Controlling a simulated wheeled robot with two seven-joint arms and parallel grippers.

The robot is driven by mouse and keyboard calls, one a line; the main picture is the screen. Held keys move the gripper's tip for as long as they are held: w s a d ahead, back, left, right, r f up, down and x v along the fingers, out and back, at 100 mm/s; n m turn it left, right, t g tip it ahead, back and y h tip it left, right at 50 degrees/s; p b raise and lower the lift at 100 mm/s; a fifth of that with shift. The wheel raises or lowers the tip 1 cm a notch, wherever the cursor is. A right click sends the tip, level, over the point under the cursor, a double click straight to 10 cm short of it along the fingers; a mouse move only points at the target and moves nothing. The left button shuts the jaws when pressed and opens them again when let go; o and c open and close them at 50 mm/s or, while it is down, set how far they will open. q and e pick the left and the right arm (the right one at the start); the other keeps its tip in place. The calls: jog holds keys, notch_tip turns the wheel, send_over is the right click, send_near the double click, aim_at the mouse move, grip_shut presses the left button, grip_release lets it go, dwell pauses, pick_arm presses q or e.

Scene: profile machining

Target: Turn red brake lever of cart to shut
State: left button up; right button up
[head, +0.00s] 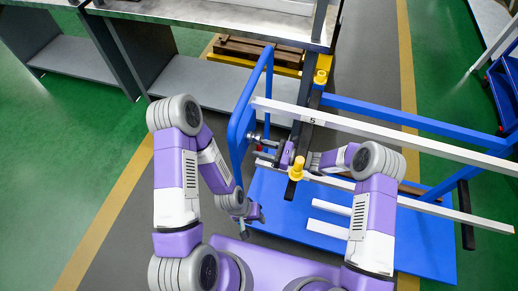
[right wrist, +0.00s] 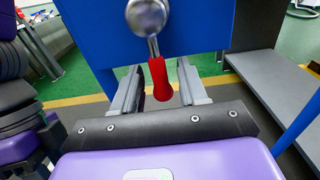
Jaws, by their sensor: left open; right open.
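The red brake lever (right wrist: 160,80) hangs down from a round metal pivot (right wrist: 147,15) on the cart's blue panel in the right wrist view. Its handle tilts slightly right at the bottom. My right gripper (right wrist: 158,92) is open, with one finger on each side of the red handle and gaps visible on both sides. In the head view only a small red bit of the lever (head: 258,149) shows beside my right gripper (head: 266,141). My left gripper (head: 254,224) is open and empty, lower down, over the near edge of the cart's blue deck (head: 265,195).
The blue cart carries long white profiles (head: 400,140) and yellow-capped posts (head: 297,165) close to my right wrist. Open green floor (head: 60,180) lies left.

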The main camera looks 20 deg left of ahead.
jog(key=shift+a, duration=0.6)
grip_shut()
